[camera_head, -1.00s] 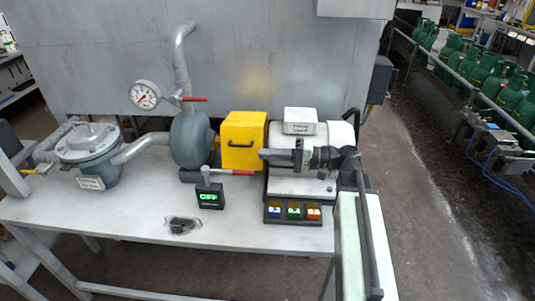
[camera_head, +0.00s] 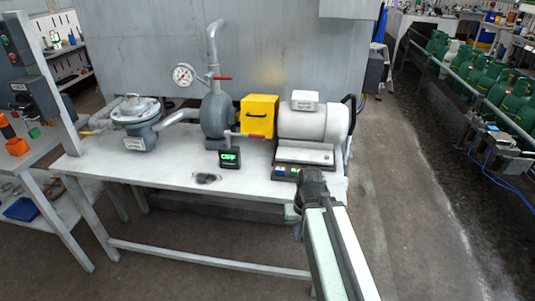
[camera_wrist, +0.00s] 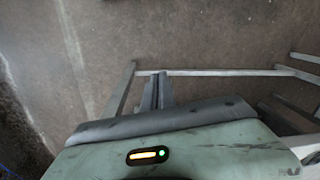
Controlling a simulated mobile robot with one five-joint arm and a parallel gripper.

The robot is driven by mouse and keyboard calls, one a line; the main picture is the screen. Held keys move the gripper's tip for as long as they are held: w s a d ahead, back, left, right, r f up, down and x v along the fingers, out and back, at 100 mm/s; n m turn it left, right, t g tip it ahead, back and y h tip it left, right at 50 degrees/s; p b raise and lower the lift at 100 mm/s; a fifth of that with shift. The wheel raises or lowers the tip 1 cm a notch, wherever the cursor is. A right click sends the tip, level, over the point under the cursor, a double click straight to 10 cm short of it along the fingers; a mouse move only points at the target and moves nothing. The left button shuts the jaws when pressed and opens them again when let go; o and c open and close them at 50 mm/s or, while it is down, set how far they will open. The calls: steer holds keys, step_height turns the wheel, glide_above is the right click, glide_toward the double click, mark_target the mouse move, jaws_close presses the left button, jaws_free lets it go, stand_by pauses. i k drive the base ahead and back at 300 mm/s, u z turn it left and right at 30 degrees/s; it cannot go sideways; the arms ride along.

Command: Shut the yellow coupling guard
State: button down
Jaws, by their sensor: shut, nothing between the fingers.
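The yellow coupling guard (camera_head: 259,116) is a box with a dark handle on its front face. In the head view it stands between the grey pump (camera_head: 216,115) and the pale motor (camera_head: 302,122), its handle side facing me. No gap shows at its front and I see no coupling; its lower part is partly behind a red-handled lever. My gripper (camera_wrist: 157,84) is shut and empty in the wrist view, over the floor. In the head view my arm ends at the bench's front right, well apart from the guard; the fingers cannot be made out there.
The bench (camera_head: 180,175) also holds a green-lit display (camera_head: 229,157), a button panel (camera_head: 285,172) near my arm, a gauge (camera_head: 184,75) and a filter housing (camera_head: 136,115). A dark patch (camera_head: 206,178) lies near the front edge. Free floor lies right of the bench.

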mark_target(256, 110)
steer(key=u, duration=2.8)
steer(key=k, duration=0.85)
steer(key=z, duration=1.4)
steer(key=i, duration=1.65)
steer(key=u, duration=0.05)
